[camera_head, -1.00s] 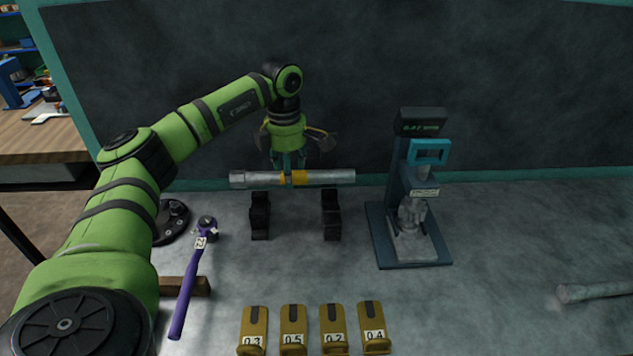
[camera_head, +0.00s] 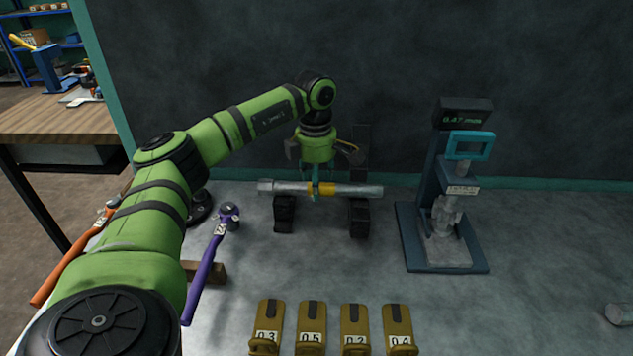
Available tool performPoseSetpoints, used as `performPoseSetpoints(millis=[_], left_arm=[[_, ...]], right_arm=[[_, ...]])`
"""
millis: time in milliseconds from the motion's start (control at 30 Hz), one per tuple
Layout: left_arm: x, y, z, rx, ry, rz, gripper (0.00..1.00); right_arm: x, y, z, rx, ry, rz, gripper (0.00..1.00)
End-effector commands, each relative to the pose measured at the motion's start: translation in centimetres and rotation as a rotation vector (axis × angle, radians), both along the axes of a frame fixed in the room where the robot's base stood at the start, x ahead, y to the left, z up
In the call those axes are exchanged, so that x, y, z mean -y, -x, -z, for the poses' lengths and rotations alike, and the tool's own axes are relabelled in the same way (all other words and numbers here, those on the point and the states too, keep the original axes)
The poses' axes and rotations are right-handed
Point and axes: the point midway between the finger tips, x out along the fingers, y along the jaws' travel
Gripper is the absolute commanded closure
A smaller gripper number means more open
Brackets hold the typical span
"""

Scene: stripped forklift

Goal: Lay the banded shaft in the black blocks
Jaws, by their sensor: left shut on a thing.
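The banded shaft (camera_head: 345,190) is a grey metal bar with a yellow band near its middle. It lies level, left to right, in the grip of my left gripper (camera_head: 316,192), whose fingers are shut at the band from above. The left black block (camera_head: 285,214) stands under the shaft's left part and the right black block (camera_head: 360,218) under its right part. The shaft is right at the tops of the blocks; I cannot tell whether it touches them. My right gripper is out of view.
A blue gauge stand (camera_head: 442,215) is to the right. Several numbered yellow holders (camera_head: 311,325) are in front. A purple-handled wrench (camera_head: 205,270) and an orange-handled tool (camera_head: 70,262) lie left. A grey cylinder (camera_head: 618,313) is at the far right. Bare tabletop lies between the blocks and holders.

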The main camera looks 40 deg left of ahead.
Motion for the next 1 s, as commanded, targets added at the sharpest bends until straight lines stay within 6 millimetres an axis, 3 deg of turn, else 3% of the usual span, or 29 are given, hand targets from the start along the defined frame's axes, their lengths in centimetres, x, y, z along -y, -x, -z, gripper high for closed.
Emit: performPoseSetpoints(millis=[933, 967, 1000], left_arm=[[0.07, -0.05, 0.47, 0.007, 0.001, 0.000, 0.94], [0.07, -0.04, 0.48, 0.007, 0.001, 0.000, 0.47], [0.07, -0.03, 0.48, 0.006, 0.001, 0.000, 0.31]], right_arm=[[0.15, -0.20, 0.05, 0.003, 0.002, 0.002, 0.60], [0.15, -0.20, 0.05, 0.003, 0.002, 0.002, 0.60], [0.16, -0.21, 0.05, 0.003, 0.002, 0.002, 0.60]])
